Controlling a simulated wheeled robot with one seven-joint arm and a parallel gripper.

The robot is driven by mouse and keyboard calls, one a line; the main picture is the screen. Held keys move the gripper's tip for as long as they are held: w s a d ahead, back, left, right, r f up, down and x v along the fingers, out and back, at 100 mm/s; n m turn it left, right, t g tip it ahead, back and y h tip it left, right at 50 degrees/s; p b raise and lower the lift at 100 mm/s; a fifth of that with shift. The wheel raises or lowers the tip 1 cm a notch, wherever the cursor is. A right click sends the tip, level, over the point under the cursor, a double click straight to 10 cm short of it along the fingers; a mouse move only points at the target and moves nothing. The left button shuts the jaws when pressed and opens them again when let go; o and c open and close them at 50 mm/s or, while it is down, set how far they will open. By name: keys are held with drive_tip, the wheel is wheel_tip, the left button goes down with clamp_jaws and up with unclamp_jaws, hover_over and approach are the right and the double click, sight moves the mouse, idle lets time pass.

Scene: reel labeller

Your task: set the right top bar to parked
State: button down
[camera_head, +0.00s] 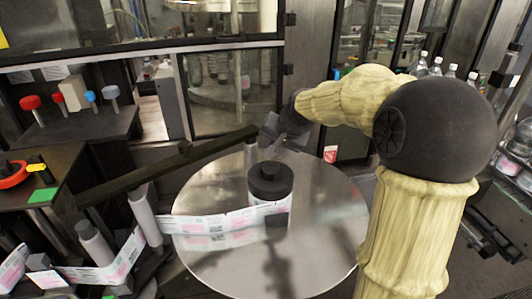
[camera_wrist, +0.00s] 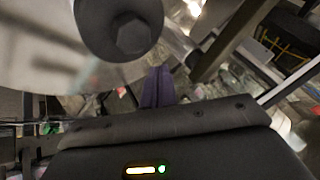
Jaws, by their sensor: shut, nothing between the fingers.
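A long dark top bar (camera_head: 170,160) runs from the lower left up to the right, over the left edge of the round metal plate. Its right end carries a pale roller (camera_head: 251,154) and lies close to my gripper (camera_head: 270,128). My gripper is shut and empty, beyond the reel hub. I cannot tell from this view whether it touches the bar. In the wrist view my shut dark fingers (camera_wrist: 157,86) point up the picture, and a dark bar (camera_wrist: 228,42) passes to their right, apart from them in the picture.
The round metal plate (camera_head: 325,215) holds a reel with a black hub (camera_head: 270,181), which shows large in the wrist view (camera_wrist: 120,28). A label strip (camera_head: 215,222) runs left from it past rollers (camera_head: 145,215). Glass-panelled machine frames stand behind, with bottles (camera_head: 436,66) at right.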

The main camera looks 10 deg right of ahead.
drive_tip(key=shift+p+x, duration=1.95)
drive_tip(key=shift+x, duration=3.1)
drive_tip(key=shift+w, duration=0.1)
drive_tip(key=shift+w, duration=0.1)
